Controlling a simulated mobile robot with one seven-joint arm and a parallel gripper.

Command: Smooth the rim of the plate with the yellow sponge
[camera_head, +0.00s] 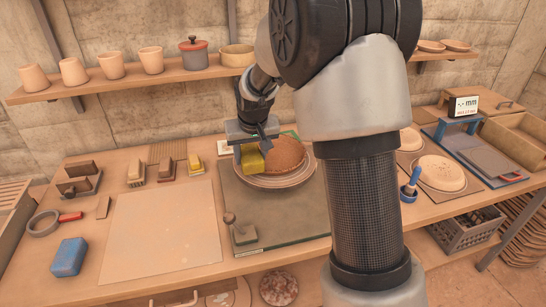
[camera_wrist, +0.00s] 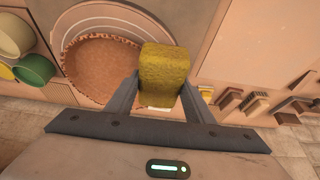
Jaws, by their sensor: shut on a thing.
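My gripper (camera_head: 254,147) is shut on the yellow sponge (camera_head: 252,160) and holds it at the left edge of the plate (camera_head: 275,155). In the wrist view the sponge (camera_wrist: 161,75) sits between the two fingers of my gripper (camera_wrist: 158,97). The plate is a round brown disc with a rough, ragged rim in the wrist view (camera_wrist: 97,75). It rests on a pale ringed disc (camera_head: 278,181) on a dark green-grey board (camera_head: 284,222). The sponge overlaps the plate's rim in both views; I cannot tell whether it touches.
A blue block (camera_head: 69,257) and a ring with a red handle (camera_head: 44,223) lie at the table's left. Brushes and small blocks (camera_head: 137,174) stand behind a bare pale board (camera_head: 160,233). A knobbed tool (camera_head: 241,232) stands on the dark board's front left. My arm hides part of the right side.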

